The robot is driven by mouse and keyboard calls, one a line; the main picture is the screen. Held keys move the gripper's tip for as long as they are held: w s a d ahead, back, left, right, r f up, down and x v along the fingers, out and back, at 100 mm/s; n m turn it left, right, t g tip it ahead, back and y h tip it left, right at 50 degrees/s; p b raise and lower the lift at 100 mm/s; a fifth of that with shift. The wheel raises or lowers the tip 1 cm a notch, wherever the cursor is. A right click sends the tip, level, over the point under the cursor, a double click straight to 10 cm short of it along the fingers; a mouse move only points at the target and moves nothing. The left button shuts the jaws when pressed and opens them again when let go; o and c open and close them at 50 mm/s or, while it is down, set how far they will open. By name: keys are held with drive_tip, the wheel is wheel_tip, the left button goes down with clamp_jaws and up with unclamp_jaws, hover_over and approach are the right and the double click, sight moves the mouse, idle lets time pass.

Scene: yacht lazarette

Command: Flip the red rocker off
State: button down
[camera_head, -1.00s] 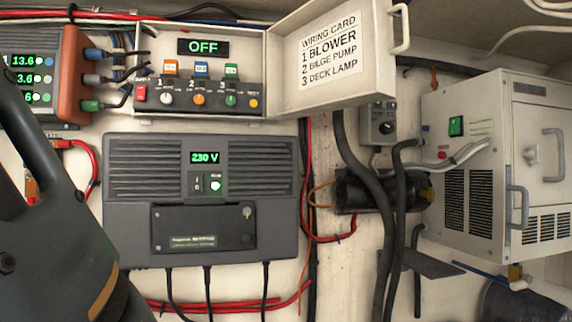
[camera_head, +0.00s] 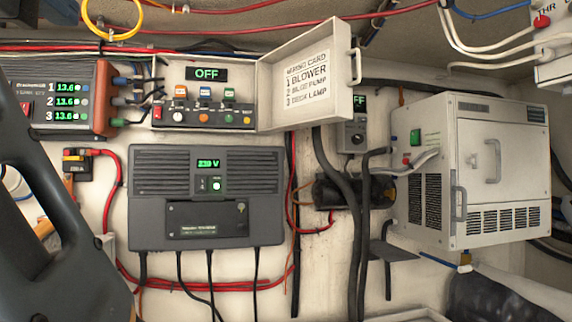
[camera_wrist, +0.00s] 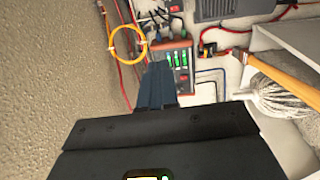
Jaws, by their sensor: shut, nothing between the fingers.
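A small red rocker (camera_head: 157,113) sits at the left end of the dark switch panel (camera_head: 205,117) in an open white box in the head view. Its tilt is too small to tell. A display (camera_head: 207,74) above the panel reads OFF. Another red switch-like part (camera_head: 25,115) shows at the left end of the orange-ended meter unit (camera_head: 75,98), partly behind my arm. My gripper (camera_wrist: 157,85) shows in the wrist view, shut and empty, its fingers pointing toward the meter unit (camera_wrist: 178,62). Whether they touch it cannot be told. The head view does not show the fingertips.
The box's lid (camera_head: 307,75) stands open to the right, with a wiring card. A grey 230 V unit (camera_head: 150,235) hangs below. A white cabinet (camera_head: 470,165) stands right. Cables cross the wall. A yellow cable loop (camera_wrist: 128,42) hangs near my fingers.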

drive_tip(key=w+d+f+m+g+y, duration=0.15)
drive_tip(key=w+f, duration=0.25)
drive_tip(key=f, duration=0.8)
drive_tip(key=w+d+f+g, duration=0.15)
drive_tip(key=w+f, duration=0.35)
drive_tip(key=f, duration=0.7)
drive_tip(key=s+d+f+m, duration=0.2)
drive_tip(key=d+f, duration=0.4)
drive_tip(key=f, duration=0.6)
drive_tip(key=s+d+f+m, duration=0.1)
drive_tip(key=d+f+m, duration=0.2)
drive_tip(key=d+f, duration=0.6)
drive_tip(key=s+d+f+m+h, duration=0.2)
drive_tip(key=s+d+f+m, duration=0.5)
drive_tip(key=s+d+f, duration=0.85)
drive_tip(key=s+d+r+m+h, duration=0.1)
drive_tip(key=s+d, duration=0.4)
drive_tip(key=s, duration=0.5)
drive_tip(key=s+d+r+m+h, duration=0.2)
drive_tip(key=s+m, duration=0.4)
drive_tip(key=s, duration=0.4)
drive_tip(key=d+h, duration=0.1)
drive_tip(key=d, duration=0.1)
drive_tip(key=shift+s+d+g, duration=0.3)
drive_tip(key=shift+d+g, duration=0.1)
